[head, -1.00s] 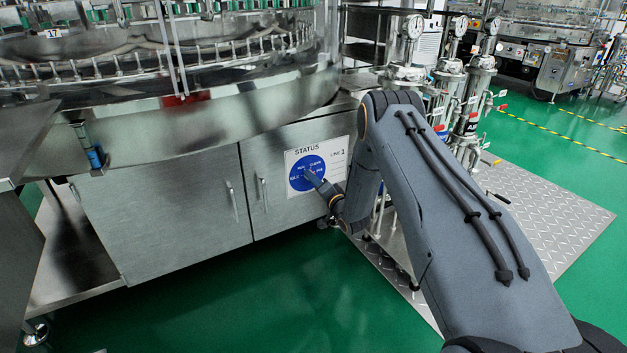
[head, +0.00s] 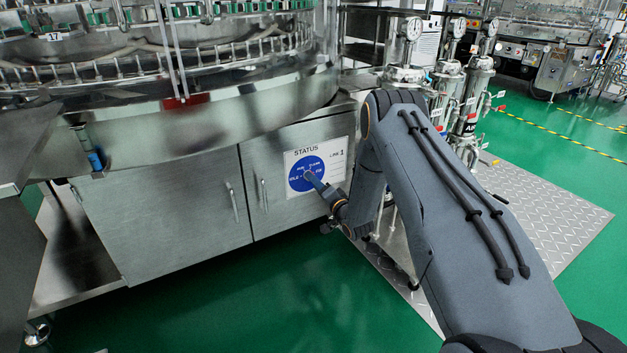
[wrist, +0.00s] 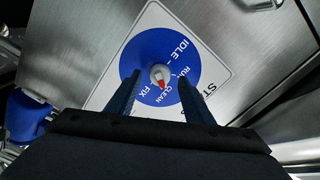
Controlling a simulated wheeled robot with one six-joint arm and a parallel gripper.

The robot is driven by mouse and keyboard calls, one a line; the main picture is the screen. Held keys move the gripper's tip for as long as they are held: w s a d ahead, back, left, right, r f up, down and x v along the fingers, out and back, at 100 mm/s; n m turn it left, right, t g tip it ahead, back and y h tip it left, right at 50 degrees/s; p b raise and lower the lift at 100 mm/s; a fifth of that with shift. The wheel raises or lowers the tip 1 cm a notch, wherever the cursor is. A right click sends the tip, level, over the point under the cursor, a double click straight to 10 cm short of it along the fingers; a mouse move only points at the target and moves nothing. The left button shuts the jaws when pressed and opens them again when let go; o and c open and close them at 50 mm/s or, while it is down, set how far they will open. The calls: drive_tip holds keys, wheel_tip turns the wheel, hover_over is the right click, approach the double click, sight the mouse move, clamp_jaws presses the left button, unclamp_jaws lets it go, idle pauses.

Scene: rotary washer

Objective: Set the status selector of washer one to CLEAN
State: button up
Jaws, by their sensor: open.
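The status selector is a small round pale knob with a red mark (wrist: 161,77) at the centre of a blue disc (wrist: 132,62). In the wrist view the disc carries the words IDLE, RUN, CLEAN and FIX, and the red mark lies on the side towards CLEAN. The disc is on a white STATUS plate (head: 332,170) marked with a 1, on the washer's cabinet door. My gripper (wrist: 159,75) is open, with one finger on each side of the knob. I cannot tell whether either finger touches it. In the head view my gripper (head: 311,179) reaches the disc and hides the knob.
The cabinet doors have upright handles (head: 232,201). The round steel washer body (head: 270,108) overhangs above. Gauges and valves (head: 450,80) stand beyond my arm. Green floor (head: 230,310) in front is clear.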

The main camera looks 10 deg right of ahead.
drive_tip(key=shift+p+v, duration=0.8)
drive_tip(key=shift+v, duration=1.95)
